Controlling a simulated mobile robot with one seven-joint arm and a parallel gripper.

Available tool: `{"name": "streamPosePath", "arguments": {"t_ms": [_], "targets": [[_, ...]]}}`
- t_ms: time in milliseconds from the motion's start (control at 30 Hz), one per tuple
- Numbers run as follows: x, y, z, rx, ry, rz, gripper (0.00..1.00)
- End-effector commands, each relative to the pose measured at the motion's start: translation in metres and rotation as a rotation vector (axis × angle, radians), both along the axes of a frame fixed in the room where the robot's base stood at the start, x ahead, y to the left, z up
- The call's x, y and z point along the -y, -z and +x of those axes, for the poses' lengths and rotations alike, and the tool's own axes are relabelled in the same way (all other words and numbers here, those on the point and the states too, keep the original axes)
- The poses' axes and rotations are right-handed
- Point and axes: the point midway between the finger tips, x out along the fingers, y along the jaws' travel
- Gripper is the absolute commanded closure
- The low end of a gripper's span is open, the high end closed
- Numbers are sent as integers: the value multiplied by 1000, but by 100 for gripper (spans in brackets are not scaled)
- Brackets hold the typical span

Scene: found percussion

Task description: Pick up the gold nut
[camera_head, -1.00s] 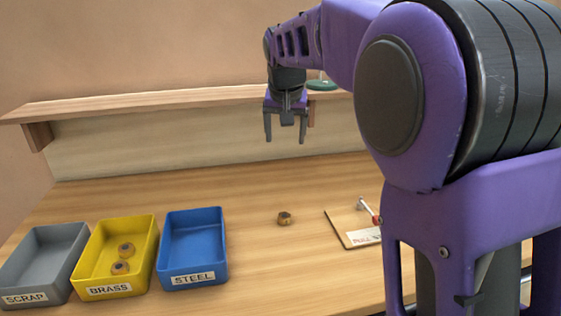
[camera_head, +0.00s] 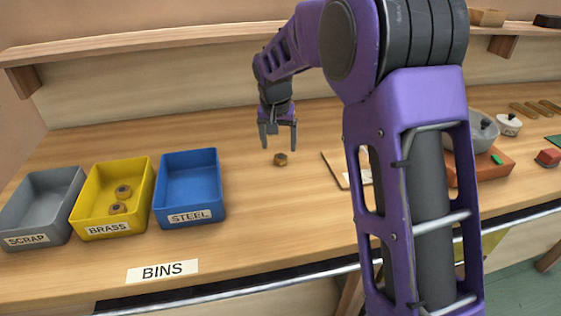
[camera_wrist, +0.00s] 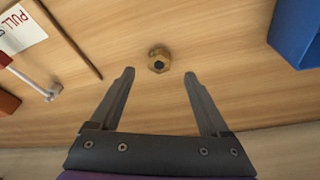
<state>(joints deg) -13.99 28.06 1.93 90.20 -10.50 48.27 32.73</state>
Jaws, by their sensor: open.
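A gold nut (camera_head: 280,159) lies alone on the wooden bench, to the right of the blue bin. It also shows in the wrist view (camera_wrist: 159,60), beyond the fingertips and roughly centred between them. My gripper (camera_head: 279,146) is open and empty, pointing down above the nut and apart from it. In the wrist view both fingers of my gripper (camera_wrist: 160,75) are spread with bare bench between them. Two more gold nuts, an upper one (camera_head: 124,192) and a lower one (camera_head: 118,208), lie in the yellow BRASS bin (camera_head: 91,205).
A blue STEEL bin (camera_head: 190,200) and a grey SCRAP bin (camera_head: 23,213) stand at the left. A board (camera_head: 334,168) lies right of the nut, partly behind my arm. A shelf (camera_head: 140,54) runs along the back. The bench around the nut is clear.

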Motion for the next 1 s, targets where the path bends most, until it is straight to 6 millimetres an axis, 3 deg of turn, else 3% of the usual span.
{"name": "streamPosePath", "arguments": {"t_ms": [167,467,733,1000], "targets": [[1,9,3,-2,0,-1,20],[4,48,16,-2,0,0,20],[4,51,18,0,0,0,20],[4,51,18,0,-1,0,69]]}}
